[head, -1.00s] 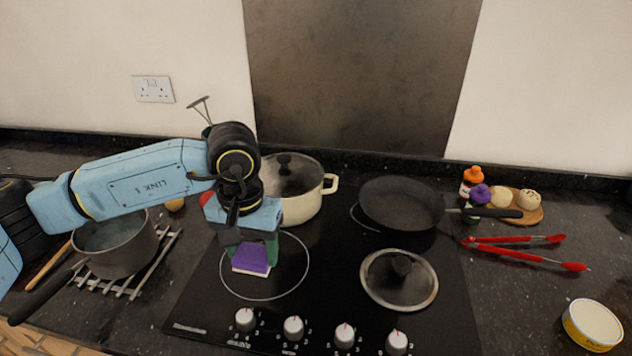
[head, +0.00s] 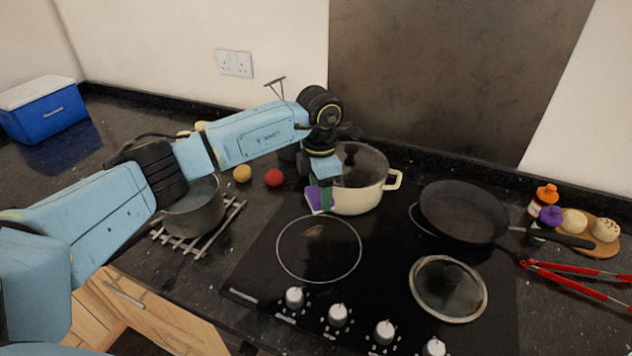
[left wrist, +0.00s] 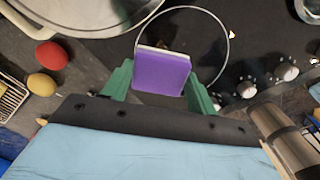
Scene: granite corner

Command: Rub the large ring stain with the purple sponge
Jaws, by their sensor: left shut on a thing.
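A large pale ring (head: 320,283) lies on the black glass hob, with a faint brownish smear (head: 317,232) inside it. I cannot tell whether the ring is a stain or a printed hob mark. My left gripper (head: 325,192) is shut on the purple sponge (head: 315,200), which has a pale layer on one side. The sponge is beyond the ring's far edge in the head view, close to the cream pot. In the left wrist view the sponge (left wrist: 161,73) sits between the green fingers and covers part of the ring (left wrist: 229,40). My right gripper is not in view.
The lidded cream pot (head: 358,200) stands right beside the left gripper. A frying pan (head: 463,212) and a glass lid (head: 448,288) are on the hob's right. A grey saucepan (head: 195,210) stands on a rack at left.

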